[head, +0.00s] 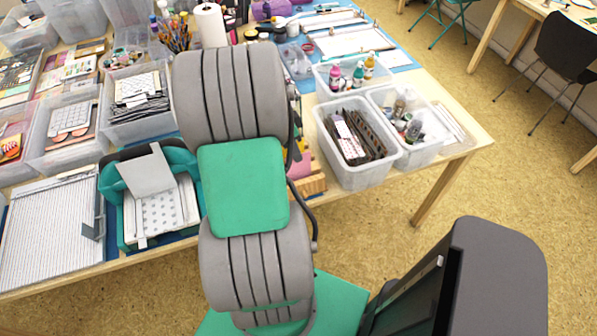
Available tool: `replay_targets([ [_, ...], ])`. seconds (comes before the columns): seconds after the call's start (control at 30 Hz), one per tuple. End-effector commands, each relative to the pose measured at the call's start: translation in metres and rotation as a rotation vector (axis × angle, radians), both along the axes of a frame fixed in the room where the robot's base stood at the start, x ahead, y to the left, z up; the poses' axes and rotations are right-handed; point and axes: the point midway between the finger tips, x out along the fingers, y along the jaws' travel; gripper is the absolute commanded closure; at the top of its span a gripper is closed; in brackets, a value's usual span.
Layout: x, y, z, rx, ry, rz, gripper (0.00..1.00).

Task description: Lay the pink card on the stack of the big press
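A teal press (112,190) stands at the front left of the table. Its grey plate (147,172) is tilted up over a white, dark-patterned stack (168,212). I take this to be the big press; no other press shows clearly. I cannot clearly make out the pink card. A pale pink patterned piece (345,132) stands in a clear bin right of my arm, but I cannot tell if it is that card. My grey and green arm fills the middle and hides part of the table. My gripper is not in view.
A white ridged board (50,232) lies left of the press. Clear bins (350,183) of cards, bottles and tools crowd the table. A paper roll (210,25) stands at the back. The table's front edge (120,268) runs before the press. Open floor (420,250) lies right.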

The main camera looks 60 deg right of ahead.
Motion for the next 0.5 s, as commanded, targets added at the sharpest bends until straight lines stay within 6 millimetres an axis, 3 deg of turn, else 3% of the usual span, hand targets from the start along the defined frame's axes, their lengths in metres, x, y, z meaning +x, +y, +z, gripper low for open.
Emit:
replay_targets([
  [0.17, 0.001, -0.001, 0.007, -0.001, -0.001, 0.0, 1.0],
  [0.5, 0.005, -0.005, 0.039, -0.001, -0.001, 0.001, 1.0],
])
